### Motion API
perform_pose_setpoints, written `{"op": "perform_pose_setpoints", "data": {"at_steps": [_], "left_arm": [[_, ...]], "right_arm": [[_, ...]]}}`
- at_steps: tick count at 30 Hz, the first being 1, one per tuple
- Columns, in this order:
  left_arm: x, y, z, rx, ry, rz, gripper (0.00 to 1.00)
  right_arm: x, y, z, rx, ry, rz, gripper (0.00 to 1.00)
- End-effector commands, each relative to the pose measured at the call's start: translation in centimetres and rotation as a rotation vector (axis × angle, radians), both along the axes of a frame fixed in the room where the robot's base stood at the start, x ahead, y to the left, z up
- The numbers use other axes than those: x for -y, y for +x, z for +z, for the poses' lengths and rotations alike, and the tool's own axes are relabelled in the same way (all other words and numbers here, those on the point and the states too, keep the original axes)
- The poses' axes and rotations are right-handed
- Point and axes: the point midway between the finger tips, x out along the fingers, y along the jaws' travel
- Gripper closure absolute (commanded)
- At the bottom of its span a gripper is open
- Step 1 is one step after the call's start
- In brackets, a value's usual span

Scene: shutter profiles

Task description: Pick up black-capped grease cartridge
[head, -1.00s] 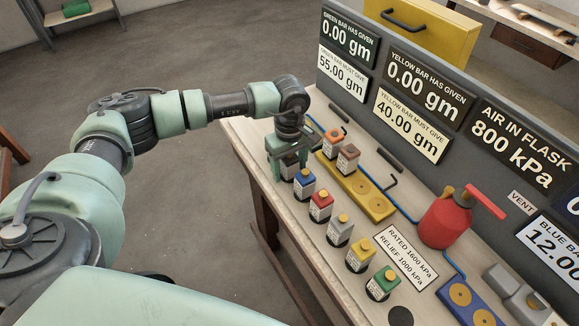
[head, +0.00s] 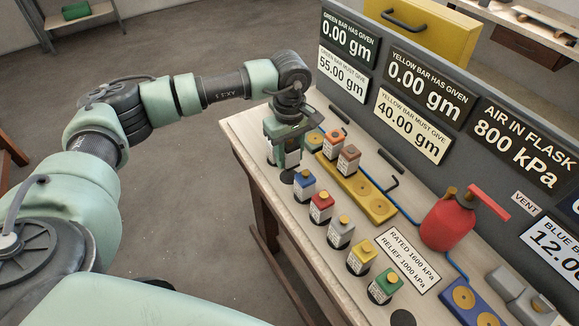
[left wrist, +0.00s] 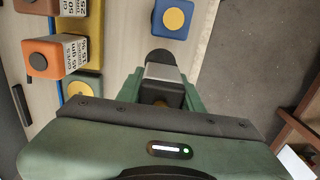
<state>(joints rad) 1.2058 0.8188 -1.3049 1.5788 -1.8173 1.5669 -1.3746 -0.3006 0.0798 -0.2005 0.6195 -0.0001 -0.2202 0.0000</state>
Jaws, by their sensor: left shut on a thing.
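My left gripper (head: 284,148) is over the far left part of the bench, pointing down. It is shut on the black-capped grease cartridge (left wrist: 166,93), whose dark cap shows between the green fingers in the left wrist view. In the head view the fingers hide most of the cartridge. A bare black round spot (head: 288,177) shows on the bench just below the gripper, so the cartridge is held above the bench. My right gripper is not in view.
A row of cartridges with blue (head: 304,181), red (head: 321,201), grey, yellow and green caps stands close by. Orange- and brown-capped cartridges (head: 348,156) stand on the yellow bar (head: 374,205). A red pump (head: 447,221) and a display panel (head: 425,90) stand farther right.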

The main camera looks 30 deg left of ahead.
Motion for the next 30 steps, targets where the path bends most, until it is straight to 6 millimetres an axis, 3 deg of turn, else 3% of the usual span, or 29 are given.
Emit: {"op": "perform_pose_setpoints", "data": {"at_steps": [9, 15, 21, 30], "left_arm": [[0.0, 0.1, 8.1, 0.007, -0.002, -0.001, 1.00], [0.0, 0.1, 12.0, 0.005, -0.001, -0.001, 1.00], [0.0, 0.0, 14.2, 0.002, -0.001, 0.000, 1.00], [0.0, 0.0, 15.0, 0.001, -0.001, 0.000, 1.00]], "right_arm": [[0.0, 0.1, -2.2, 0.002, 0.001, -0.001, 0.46], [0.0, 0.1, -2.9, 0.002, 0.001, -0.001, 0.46], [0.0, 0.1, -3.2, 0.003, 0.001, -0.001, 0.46], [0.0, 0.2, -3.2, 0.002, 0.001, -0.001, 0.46]]}}
